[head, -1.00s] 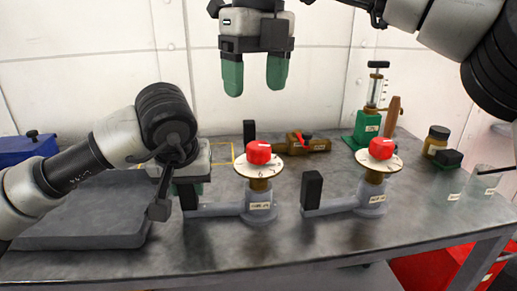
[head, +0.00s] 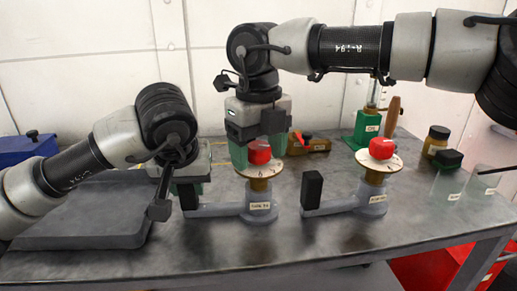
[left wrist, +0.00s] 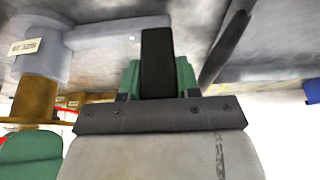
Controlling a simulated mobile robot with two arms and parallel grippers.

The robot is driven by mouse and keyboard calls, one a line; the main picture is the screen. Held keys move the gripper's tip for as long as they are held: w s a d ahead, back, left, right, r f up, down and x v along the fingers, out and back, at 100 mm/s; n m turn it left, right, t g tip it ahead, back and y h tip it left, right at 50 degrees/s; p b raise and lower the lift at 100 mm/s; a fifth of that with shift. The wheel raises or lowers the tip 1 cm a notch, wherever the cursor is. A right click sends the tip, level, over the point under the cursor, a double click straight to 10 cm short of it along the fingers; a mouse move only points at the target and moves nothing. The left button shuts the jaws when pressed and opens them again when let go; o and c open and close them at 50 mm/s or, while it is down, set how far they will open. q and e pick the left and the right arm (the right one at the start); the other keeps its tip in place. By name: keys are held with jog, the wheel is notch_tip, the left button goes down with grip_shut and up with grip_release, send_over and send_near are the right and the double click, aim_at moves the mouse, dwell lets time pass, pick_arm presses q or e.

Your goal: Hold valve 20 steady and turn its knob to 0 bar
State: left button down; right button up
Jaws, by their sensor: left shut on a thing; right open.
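The near left valve has a grey body (head: 260,212), a round pale dial (head: 262,171) and a red knob (head: 259,155). Its label is too small to read surely. A grey bar runs left from its body to a black upright grip (left wrist: 158,62), seen in the left wrist view. My left gripper (head: 190,190) is shut on that grip; its green fingers stand on either side in the left wrist view. My right gripper (head: 259,158) points down over the red knob, open, with one green finger on each side. Whether the fingers touch the knob cannot be told.
A second similar valve with red knob (head: 381,148) and black grip (head: 312,190) stands to the right. Behind are a brass device with a red lever (head: 312,144), a green-based pump (head: 366,128) and a jar (head: 437,138). A dark flat plate (head: 85,215) lies at left.

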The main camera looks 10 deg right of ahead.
jog(key=c, duration=0.9)
jog(key=shift+c, duration=0.2)
jog(key=shift+m, duration=0.4)
jog(key=m, duration=0.6)
jog(key=shift+m, duration=0.3)
jog(key=m, duration=0.3)
jog(key=shift+m, duration=2.2)
